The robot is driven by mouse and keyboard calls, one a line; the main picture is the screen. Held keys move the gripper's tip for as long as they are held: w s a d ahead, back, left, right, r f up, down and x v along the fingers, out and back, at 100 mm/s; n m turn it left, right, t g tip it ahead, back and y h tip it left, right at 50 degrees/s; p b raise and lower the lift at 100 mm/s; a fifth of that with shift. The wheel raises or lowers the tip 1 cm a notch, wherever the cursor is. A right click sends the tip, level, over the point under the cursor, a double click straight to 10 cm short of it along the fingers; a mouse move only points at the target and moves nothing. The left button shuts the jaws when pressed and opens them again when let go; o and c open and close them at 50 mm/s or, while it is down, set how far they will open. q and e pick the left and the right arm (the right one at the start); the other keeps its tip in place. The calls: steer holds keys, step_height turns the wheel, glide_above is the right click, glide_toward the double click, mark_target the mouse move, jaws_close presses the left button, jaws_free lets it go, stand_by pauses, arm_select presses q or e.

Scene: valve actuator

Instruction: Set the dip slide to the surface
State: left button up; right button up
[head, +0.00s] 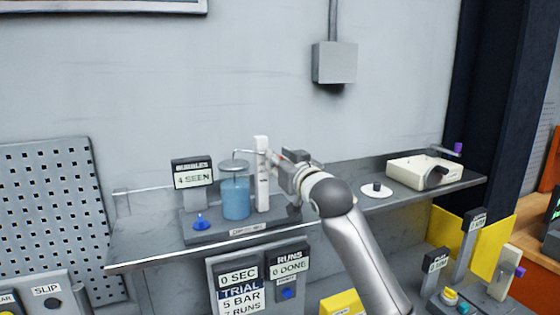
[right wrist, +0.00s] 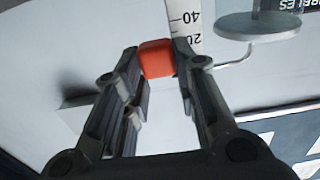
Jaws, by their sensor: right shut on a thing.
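The dip slide is an orange-red block (right wrist: 156,58) on an upright white scale post (head: 262,180). The post's numbers 40 and 20 show upside down in the right wrist view (right wrist: 187,22). A bent wire runs from the post to a grey round plate (head: 233,167), which hangs over a jar of blue liquid (head: 236,198). In the head view a gap seems to show between plate and liquid. My right gripper (head: 283,160) is at the post's right side, shut on the dip slide, with a fingertip on each side. My left gripper is out of view.
A "BUBBLES 4 SEEN" sign (head: 193,173) and a blue knob (head: 200,222) stand left of the jar. A white disc (head: 377,190) and a cream device with a crank (head: 424,172) sit further right on the shelf (head: 150,253). Display panels (head: 240,291) hang below.

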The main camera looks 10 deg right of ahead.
steer(key=shift+r, duration=1.35)
jaws_close()
steer(key=o, duration=1.1)
jaws_free()
steer(key=shift+c, duration=0.2)
steer(key=s+d, duration=0.2)
steer(key=s, duration=0.9)
steer(key=shift+s+d, duration=0.15)
steer(key=shift+s, duration=0.25)
steer(key=shift+f, duration=0.2)
